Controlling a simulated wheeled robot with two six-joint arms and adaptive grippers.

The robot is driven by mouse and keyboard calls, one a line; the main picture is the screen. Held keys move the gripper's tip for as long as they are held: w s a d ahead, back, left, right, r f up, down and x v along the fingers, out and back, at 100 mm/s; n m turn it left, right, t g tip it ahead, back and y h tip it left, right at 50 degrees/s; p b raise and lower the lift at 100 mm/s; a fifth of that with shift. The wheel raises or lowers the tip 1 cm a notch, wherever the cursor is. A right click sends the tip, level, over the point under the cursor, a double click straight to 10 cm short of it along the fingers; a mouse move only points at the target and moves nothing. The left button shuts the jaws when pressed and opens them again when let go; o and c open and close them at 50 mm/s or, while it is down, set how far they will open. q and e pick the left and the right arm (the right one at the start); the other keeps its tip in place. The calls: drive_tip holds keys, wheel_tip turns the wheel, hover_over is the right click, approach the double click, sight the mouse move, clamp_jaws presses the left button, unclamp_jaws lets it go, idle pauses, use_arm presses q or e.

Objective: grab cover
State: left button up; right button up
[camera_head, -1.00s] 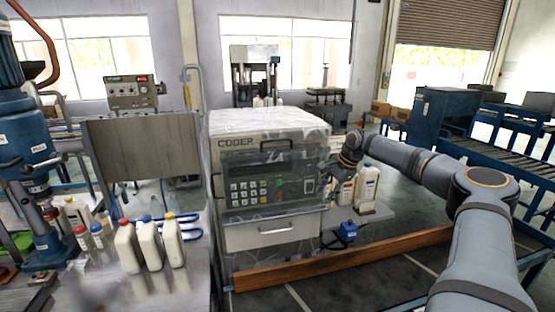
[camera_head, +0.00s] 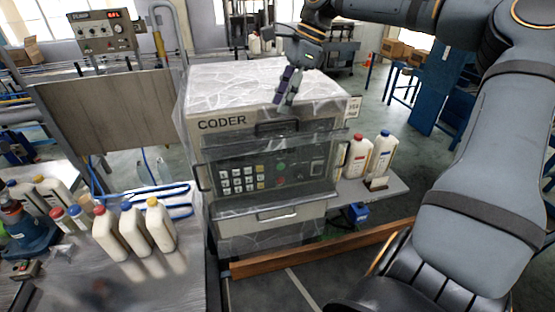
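The cover (camera_head: 240,88) is a clear, wrinkled plastic sheet draped over the CODER machine (camera_head: 222,123), over its top and down its front and sides. My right gripper (camera_head: 285,100) points down at the front part of the cover's top, above the machine's front handle. Its fingertips are at or just above the plastic. The two fingers look close together, and I cannot tell whether any plastic is between them. My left gripper is out of view.
Several white bottles (camera_head: 133,230) stand on the metal table (camera_head: 175,285) at left. Two more bottles (camera_head: 382,155) stand on a shelf right of the machine. A wooden beam (camera_head: 300,257) lies along the floor in front. A grey panel (camera_head: 110,110) stands left of the machine.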

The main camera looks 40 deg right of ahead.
sight(277, 121)
drive_tip(key=w+f, duration=0.1)
drive_tip(key=w+d+f, duration=0.1)
drive_tip(key=shift+d+f, duration=0.25)
drive_tip(key=shift+f, duration=0.05)
drive_tip(key=f, duration=0.1)
drive_tip(key=a+f+p, duration=0.1)
drive_tip(key=f, duration=0.1)
drive_tip(key=shift+s+a+f+p, duration=0.15)
drive_tip(key=shift+s+p, duration=0.15)
drive_tip(key=shift+p, duration=0.05)
drive_tip(key=shift+a+f, duration=0.2)
drive_tip(key=shift+f, duration=0.1)
drive_tip(key=shift+w+f, duration=0.15)
drive_tip(key=shift+f, duration=0.15)
drive_tip(key=shift+w+d, duration=0.1)
drive_tip(key=shift+c, duration=1.4)
clamp_jaws()
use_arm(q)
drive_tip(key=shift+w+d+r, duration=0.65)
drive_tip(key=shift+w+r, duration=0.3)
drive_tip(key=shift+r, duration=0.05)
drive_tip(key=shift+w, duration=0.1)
